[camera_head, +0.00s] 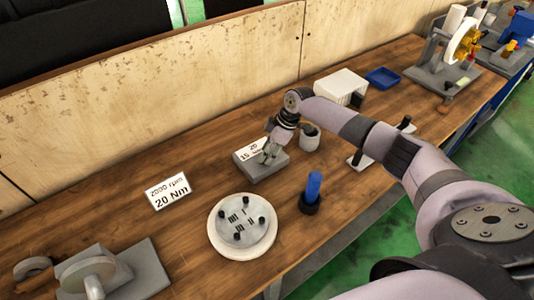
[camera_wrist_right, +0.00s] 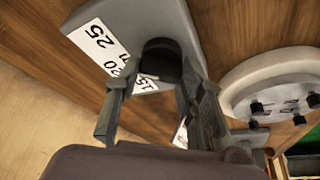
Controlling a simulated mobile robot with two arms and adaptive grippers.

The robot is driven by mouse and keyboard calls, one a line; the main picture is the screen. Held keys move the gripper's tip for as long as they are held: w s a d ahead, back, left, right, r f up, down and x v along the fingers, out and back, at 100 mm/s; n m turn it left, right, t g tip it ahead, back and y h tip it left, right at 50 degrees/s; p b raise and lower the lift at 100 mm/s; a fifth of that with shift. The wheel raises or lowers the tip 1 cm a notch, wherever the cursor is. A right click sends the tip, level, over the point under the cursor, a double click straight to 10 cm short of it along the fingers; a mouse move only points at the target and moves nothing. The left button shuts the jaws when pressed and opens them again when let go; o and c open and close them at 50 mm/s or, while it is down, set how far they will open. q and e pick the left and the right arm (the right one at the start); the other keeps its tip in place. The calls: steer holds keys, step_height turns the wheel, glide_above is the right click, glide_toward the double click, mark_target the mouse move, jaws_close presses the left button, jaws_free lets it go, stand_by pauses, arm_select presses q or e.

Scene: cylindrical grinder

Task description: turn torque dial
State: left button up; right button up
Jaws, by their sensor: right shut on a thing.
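The torque dial unit is a grey box (camera_head: 267,172) on the wooden bench with a white label marked 15 and 20. In the right wrist view the label (camera_wrist_right: 97,42) shows 25, 20 and 15 beside a dark round dial (camera_wrist_right: 160,60). My right gripper (camera_head: 268,153) comes down over the box from above. In the right wrist view its two fingers (camera_wrist_right: 158,95) stand on either side of the dial and are shut on it. The dial's pointer is not clear to see. A white card (camera_head: 168,191) reads 2000 rpm and 20 Nm. My left gripper is not in view.
A round white plate (camera_head: 225,245) with a grey disc and black knobs and a blue-handled tool (camera_head: 313,188) stand in front. A grey cup (camera_head: 309,138), white box (camera_head: 341,84) and blue tray (camera_head: 383,77) are to the right. A wooden panel (camera_head: 190,85) runs behind.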

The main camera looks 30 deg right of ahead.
steer(key=n+b, duration=0.2)
steer(key=n+g+b, duration=0.1)
steer(key=n+b, duration=0.1)
steer(key=b, duration=0.1)
steer(key=shift+w+f+n+g+y+b, duration=0.2)
steer(key=shift+n+g+y+b, duration=0.1)
steer(key=shift+y+b, duration=0.1)
steer(key=shift+r+n+g+b, duration=0.2)
steer(key=shift+n+g+b, duration=0.4)
steer(key=shift+n+b, duration=0.65)
steer(key=shift+n, duration=0.25)
steer(key=o, duration=1.1)
steer(key=shift+o, duration=0.2)
steer(key=v, duration=1.2)
